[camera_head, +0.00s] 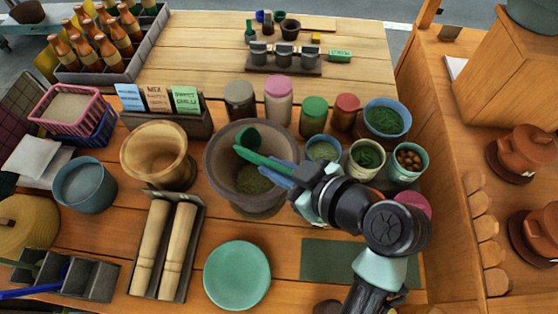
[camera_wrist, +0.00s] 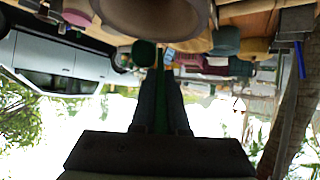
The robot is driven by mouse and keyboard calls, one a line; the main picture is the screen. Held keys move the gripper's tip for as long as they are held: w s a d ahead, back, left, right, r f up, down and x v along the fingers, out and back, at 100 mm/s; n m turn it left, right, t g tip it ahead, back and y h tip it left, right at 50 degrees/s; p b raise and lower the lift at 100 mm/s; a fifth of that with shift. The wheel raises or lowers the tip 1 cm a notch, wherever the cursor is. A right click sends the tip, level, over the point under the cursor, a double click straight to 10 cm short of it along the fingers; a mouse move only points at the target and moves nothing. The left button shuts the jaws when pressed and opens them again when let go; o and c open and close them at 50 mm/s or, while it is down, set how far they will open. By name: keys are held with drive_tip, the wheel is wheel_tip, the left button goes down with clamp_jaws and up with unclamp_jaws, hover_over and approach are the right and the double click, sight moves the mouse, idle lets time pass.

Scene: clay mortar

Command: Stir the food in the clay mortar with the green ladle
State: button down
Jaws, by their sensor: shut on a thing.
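The clay mortar (camera_head: 224,185) is a wide grey-brown bowl in the middle of the table, with green ground food (camera_head: 254,180) in its bottom. My gripper (camera_head: 272,172) is at the mortar's right side and shut on the green ladle (camera_head: 262,159). The ladle handle (camera_wrist: 161,100) lies between my fingers.
A wooden bowl (camera_head: 136,150) stands left of the mortar. Lidded jars (camera_head: 278,103) stand behind it. Small bowls, including a blue one (camera_head: 386,117), crowd the right. A pestle tray (camera_head: 136,292) and a green plate (camera_head: 237,275) are in front.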

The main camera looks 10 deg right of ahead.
sight(259, 159)
drive_tip(key=a+r+g+h+p, duration=0.1)
drive_tip(key=p, duration=0.2)
drive_tip(key=w+r+g+h+p, duration=0.1)
drive_tip(key=r+p, duration=0.1)
drive_tip(key=p, duration=0.1)
drive_tip(key=w+a+r+g+h+p, duration=0.1)
drive_tip(key=r+p, duration=0.1)
drive_tip(key=p, duration=0.1)
drive_tip(key=shift+w+a+n+h+p, duration=0.1)
drive_tip(key=shift+a+n+h+p, duration=0.2)
drive_tip(key=w+a+r+g+h+p, duration=0.1)
drive_tip(key=w+a+g+h+p, duration=0.3)
drive_tip(key=p, duration=0.4)
drive_tip(key=shift+a+r+g+h, duration=0.15)
drive_tip(key=shift+a+g+h, duration=0.2)
drive_tip(key=shift+g+h, duration=0.05)
